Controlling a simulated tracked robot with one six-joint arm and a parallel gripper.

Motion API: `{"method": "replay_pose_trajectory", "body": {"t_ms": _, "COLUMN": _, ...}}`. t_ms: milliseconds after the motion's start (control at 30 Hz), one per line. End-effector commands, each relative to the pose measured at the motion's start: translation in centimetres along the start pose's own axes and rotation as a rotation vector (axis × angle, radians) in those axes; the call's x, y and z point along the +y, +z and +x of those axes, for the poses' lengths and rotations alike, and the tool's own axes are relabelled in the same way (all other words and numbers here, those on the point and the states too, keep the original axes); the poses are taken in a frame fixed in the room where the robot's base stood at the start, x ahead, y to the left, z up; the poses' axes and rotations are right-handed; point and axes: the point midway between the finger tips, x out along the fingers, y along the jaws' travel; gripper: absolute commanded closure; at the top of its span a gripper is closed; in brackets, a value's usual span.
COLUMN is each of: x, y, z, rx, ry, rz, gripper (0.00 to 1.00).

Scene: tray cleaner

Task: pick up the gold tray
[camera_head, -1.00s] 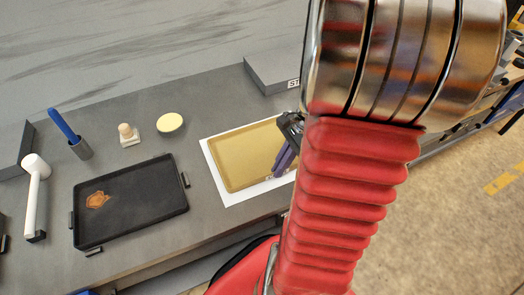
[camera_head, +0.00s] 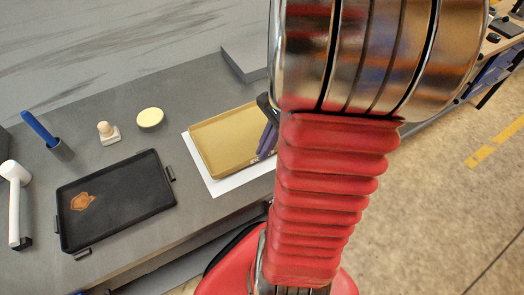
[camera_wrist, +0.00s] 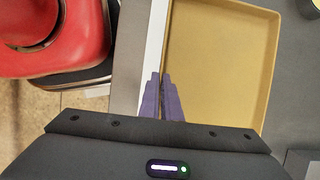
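The gold tray (camera_head: 222,142) is at the middle of the head view, above a white sheet (camera_head: 196,160) that shows along its left and lower edges. It looks slightly raised off the sheet. My gripper (camera_head: 268,138) is at the tray's right end, partly hidden behind my arm. In the wrist view, the purple fingers of my gripper (camera_wrist: 162,92) are close together on the near-left wall of the gold tray (camera_wrist: 215,70). The tray is empty.
A black tray (camera_head: 130,215) with an orange-brown stain lies to the left. Behind it stand a blue-handled tool (camera_head: 40,130), a small stamp-like object (camera_head: 108,132) and a round yellow pad (camera_head: 150,118). A white-headed tool (camera_head: 15,200) is far left. A grey block (camera_head: 243,62) is behind.

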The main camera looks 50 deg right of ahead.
Motion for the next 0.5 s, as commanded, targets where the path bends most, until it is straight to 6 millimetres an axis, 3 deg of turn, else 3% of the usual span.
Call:
{"method": "replay_pose_trajectory", "body": {"t_ms": 300, "x": -0.1, "y": 2.1, "z": -5.2, "rx": 0.004, "ry": -0.004, "rz": -0.003, "gripper": 1.00}}
{"method": "replay_pose_trajectory", "body": {"t_ms": 500, "x": -0.1, "y": 2.9, "z": -7.0, "rx": 0.002, "ry": -0.003, "rz": -0.002, "gripper": 1.00}}
